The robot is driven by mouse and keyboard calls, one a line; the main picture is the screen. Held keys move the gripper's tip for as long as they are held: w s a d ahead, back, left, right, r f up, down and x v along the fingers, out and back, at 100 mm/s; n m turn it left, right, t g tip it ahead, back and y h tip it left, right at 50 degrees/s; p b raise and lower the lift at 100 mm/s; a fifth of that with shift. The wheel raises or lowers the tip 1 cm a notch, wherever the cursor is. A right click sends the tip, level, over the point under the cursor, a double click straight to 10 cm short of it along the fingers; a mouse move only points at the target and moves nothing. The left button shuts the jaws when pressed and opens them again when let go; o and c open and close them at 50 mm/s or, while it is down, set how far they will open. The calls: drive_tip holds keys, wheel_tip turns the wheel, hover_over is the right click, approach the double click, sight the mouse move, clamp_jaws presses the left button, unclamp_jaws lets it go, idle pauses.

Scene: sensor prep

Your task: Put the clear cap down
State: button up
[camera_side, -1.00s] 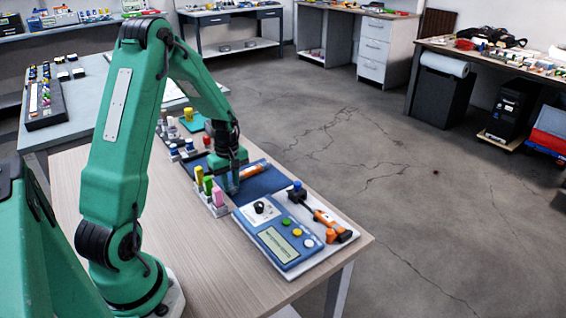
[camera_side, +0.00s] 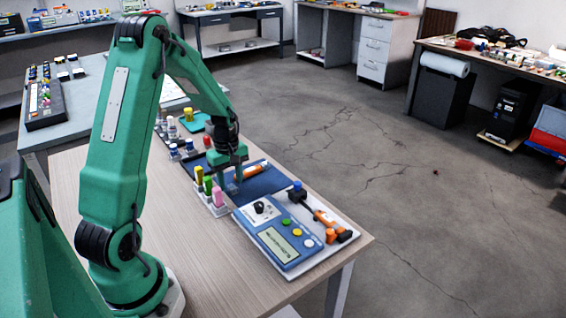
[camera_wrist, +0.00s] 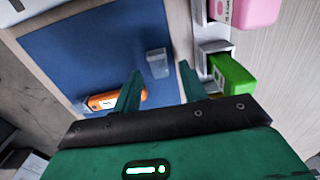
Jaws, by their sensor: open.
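The clear cap (camera_wrist: 157,62) is a small see-through piece on the blue mat (camera_wrist: 70,50), near the mat's edge by the coloured blocks. My gripper (camera_wrist: 160,72) is open, and the cap shows beyond and between its two fingertips, with a gap on each side. In the side view my gripper (camera_side: 238,177) points down over the blue mat (camera_side: 262,184); the cap is too faint there to tell clearly. An orange pen-like tool (camera_wrist: 102,101) with a clear tip lies on the mat, partly behind one finger in the wrist view.
Green (camera_wrist: 232,74) and pink (camera_wrist: 258,12) blocks stand in pale holders beside the mat. A blue meter (camera_side: 280,236) with buttons sits on a white tray (camera_side: 345,222) nearby. Several small vials stand behind the gripper. The table (camera_side: 215,262) in front is clear.

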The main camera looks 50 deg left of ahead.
sight(232, 186)
wheel_tip(232, 186, up, 11)
idle(0.5)
drive_tip(key=shift+d, duration=0.1)
idle(0.4)
drive_tip(key=s+d+r+m+t, duration=0.25)
drive_tip(key=d+r+m, duration=0.6)
drive_tip(key=d, duration=0.45)
drive_tip(key=s+d+r+m+t, duration=0.3)
drive_tip(key=s+d+m, duration=0.6)
drive_tip(key=d, duration=0.1)
drive_tip(key=shift+s+d+r, duration=0.15)
drive_tip(key=shift+s+d, duration=0.15)
